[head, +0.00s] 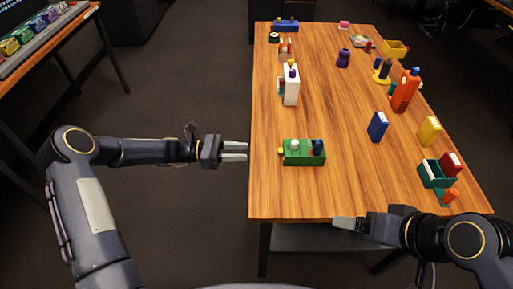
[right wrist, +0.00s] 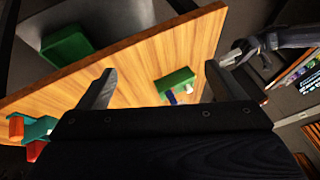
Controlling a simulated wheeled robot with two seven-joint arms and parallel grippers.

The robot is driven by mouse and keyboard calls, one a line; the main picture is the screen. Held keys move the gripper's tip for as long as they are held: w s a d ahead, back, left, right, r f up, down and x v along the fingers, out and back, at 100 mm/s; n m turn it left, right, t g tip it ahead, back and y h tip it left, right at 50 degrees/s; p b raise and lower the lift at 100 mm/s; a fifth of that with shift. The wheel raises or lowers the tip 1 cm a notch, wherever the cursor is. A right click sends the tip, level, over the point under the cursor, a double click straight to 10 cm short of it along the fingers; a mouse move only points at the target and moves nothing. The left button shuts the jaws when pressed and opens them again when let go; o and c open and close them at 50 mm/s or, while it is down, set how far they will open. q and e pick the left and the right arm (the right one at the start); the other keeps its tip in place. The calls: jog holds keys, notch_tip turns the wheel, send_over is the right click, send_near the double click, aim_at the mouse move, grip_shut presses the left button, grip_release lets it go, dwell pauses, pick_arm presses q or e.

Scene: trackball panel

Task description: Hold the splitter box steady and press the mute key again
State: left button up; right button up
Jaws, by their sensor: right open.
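A green box (head: 304,158) stands on the near left part of the wooden table. It carries a white ball (head: 294,146), a dark blue piece (head: 318,147) and a yellow piece at its left end. I take it for the splitter box; I cannot tell which piece is the mute key. The green box also shows in the right wrist view (right wrist: 175,83). My left gripper (head: 236,151) is left of the table edge, level with the box and apart from it, empty; its finger gap is unclear. My right gripper (head: 346,223) is open and empty at the table's near edge.
On the table (head: 340,180), a white box (head: 291,85) stands behind the green box. A blue box (head: 377,126), an orange bottle (head: 405,91), a yellow box (head: 429,131) and a teal holder (head: 434,175) are at the right. The table around the green box is clear.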

jog(key=w+d+r+n+g, duration=0.1)
jog(key=w+r+n, duration=0.1)
jog(key=w+n, duration=0.15)
jog(key=n+g+h, duration=0.2)
jog(key=n+g, duration=0.1)
jog(key=n, duration=0.8)
send_near(303, 152)
jog(key=s+d+r, duration=0.3)
jog(key=s+d, duration=0.2)
jog(key=d, duration=0.3)
jog(key=w+a+f+n, duration=0.1)
jog(key=w+f, duration=0.1)
jog(key=w+a+f+n+g+h, duration=0.1)
jog(key=w+f+n, duration=0.1)
jog(key=w, duration=0.1)
jog(key=w+a+f+n, duration=0.1)
jog(key=w+n, duration=0.1)
jog(key=w, duration=0.1)
jog(key=shift+w+a+f+g+h, duration=0.1)
jog(key=shift+w+f+g+h, duration=0.05)
jog(key=shift+f+g+h, duration=0.2)
notch_tip(303, 152, down, 8)
jog(key=shift+r, duration=0.2)
pick_arm(q)
jog(key=shift+c, duration=0.5)
pick_arm(e)
jog(key=c, duration=1.1)
pick_arm(q)
grip_shut()
